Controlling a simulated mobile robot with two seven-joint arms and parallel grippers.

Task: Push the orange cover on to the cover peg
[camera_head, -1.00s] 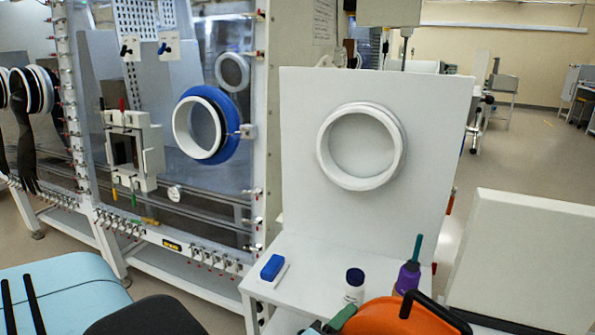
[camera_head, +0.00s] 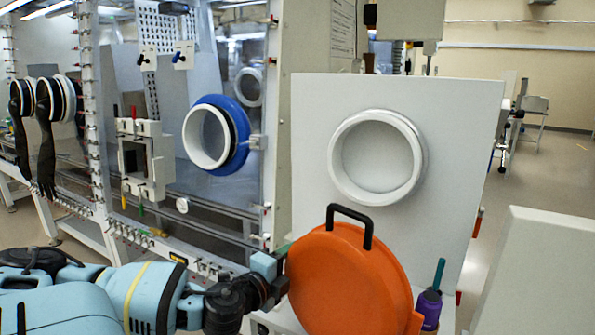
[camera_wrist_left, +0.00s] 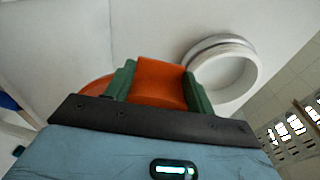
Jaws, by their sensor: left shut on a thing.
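The orange cover (camera_head: 350,280) is a large round disc with a black handle (camera_head: 350,215) on its upper edge. It is held upright in front of the lower part of a white panel. My left gripper (camera_head: 280,262) is at the cover's left edge. In the left wrist view its green fingers (camera_wrist_left: 160,85) are shut on an orange part of the cover (camera_wrist_left: 160,75). A white ring (camera_head: 377,158) stands out from the panel, above the cover and apart from it in the picture; it also shows in the left wrist view (camera_wrist_left: 225,72). I cannot make out a separate cover peg. My right gripper is not in view.
The white upright panel (camera_head: 460,120) stands behind the cover. A purple bottle (camera_head: 428,307) stands to the cover's right. The glovebox (camera_head: 190,60) with a blue-rimmed port (camera_head: 240,140) is at left. A pale panel (camera_head: 540,270) stands at lower right.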

